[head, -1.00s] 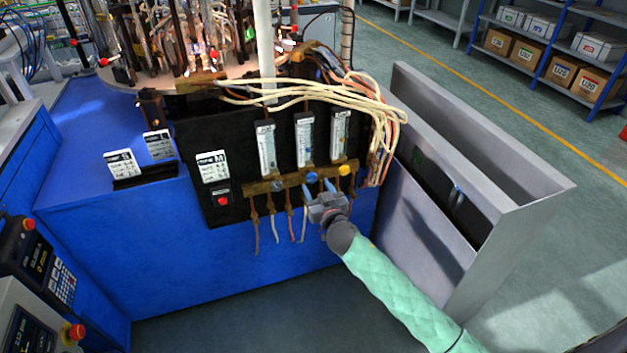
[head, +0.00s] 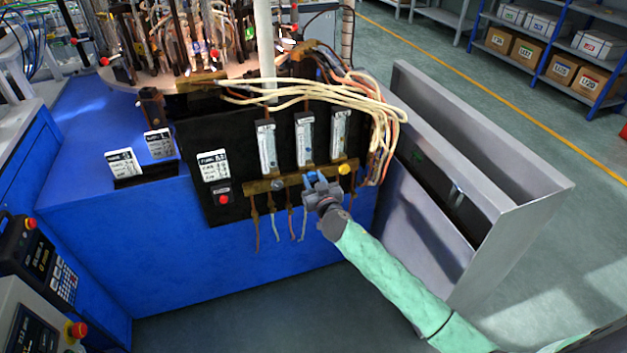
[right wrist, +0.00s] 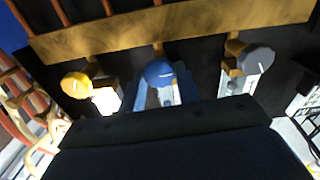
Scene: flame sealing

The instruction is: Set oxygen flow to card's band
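A black panel (head: 195,198) carries three upright flow meters: left (head: 267,147), middle (head: 305,139) and right (head: 340,134). Below them are a grey knob (head: 278,184), a blue knob and a yellow knob (head: 344,170). My left gripper is out of view.
A red button (head: 223,199) is under the panel card. Pale hoses (head: 380,120) hang at the panel's right, beside a grey metal enclosure (head: 520,205).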

